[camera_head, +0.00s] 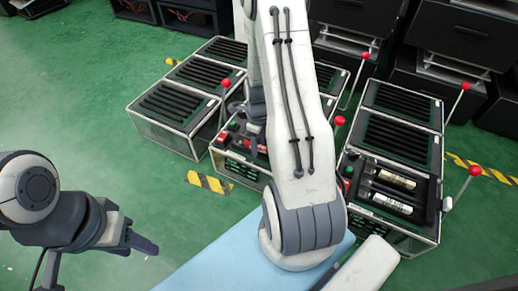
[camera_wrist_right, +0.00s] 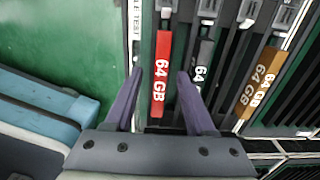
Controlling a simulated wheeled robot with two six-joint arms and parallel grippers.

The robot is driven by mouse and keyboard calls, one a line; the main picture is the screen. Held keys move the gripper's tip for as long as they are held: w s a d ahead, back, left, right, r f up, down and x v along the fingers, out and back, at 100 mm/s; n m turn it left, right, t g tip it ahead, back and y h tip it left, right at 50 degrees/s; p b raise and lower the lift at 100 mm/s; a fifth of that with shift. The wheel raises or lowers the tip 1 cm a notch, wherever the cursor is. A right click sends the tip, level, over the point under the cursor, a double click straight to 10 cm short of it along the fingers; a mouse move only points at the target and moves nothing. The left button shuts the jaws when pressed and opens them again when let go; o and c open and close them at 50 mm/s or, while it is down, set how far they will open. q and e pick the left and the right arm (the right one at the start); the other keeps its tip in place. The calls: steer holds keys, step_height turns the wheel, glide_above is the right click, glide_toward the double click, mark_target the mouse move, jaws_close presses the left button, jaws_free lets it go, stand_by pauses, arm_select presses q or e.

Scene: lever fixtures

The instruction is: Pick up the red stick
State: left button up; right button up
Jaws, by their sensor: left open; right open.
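The red stick (camera_wrist_right: 161,75) is marked "64 GB" and stands in a slot of a dark rack in the right wrist view. My right gripper (camera_wrist_right: 160,73) is open, with one purple finger on each side of the red stick; I cannot tell whether they touch it. In the head view my right arm hides most of that gripper and the stick cannot be made out clearly. My left gripper (camera_head: 135,240) is open and empty at the lower left, over the green floor.
A grey stick (camera_wrist_right: 203,60) and a brown stick (camera_wrist_right: 262,80) stand right of the red one. Black slotted boxes with red-ball levers (camera_head: 475,170) fill the middle and right. A light blue surface (camera_head: 215,262) lies below. The green floor (camera_head: 70,90) at left is clear.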

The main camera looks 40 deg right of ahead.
steer(key=shift+f, duration=0.1)
steer(key=shift+c, duration=0.3)
jaws_close()
